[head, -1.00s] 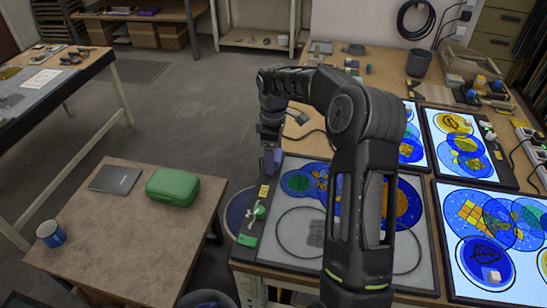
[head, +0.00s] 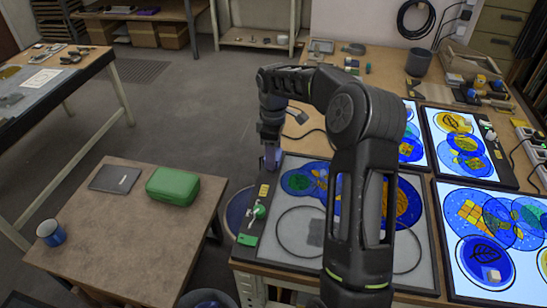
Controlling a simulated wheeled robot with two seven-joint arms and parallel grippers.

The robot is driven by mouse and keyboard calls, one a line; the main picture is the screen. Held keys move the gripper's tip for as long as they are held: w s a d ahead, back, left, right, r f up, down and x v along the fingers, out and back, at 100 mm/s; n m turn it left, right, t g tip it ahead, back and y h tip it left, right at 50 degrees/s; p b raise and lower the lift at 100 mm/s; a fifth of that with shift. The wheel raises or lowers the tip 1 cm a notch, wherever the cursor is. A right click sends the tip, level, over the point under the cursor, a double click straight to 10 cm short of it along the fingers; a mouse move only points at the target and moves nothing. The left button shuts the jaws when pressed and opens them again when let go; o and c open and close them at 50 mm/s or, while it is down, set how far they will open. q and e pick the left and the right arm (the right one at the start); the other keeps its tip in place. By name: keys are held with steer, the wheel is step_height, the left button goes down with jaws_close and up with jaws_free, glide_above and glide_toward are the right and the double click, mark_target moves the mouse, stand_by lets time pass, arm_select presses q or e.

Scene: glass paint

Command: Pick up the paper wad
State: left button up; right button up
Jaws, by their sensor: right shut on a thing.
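My right gripper (head: 271,160) points down at the left edge of the workbench (head: 253,263), beside the dark-framed panel. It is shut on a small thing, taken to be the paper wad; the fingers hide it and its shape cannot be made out. Small pale lumps (head: 467,122) (head: 493,276) lie on the lit glass panels at the right, well away from the gripper; I cannot tell whether they are paper. My left gripper is not in view.
A blue round bin (head: 237,212) stands on the floor just left of the workbench. A low brown table (head: 120,245) holds a green case (head: 173,186), a dark flat book (head: 115,178) and a blue mug (head: 50,233). My right arm covers part of the grey panel (head: 290,250).

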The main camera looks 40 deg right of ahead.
steer(key=shift+c, duration=1.4)
step_height(320, 180, up, 10)
steer(key=shift+r, duration=0.1)
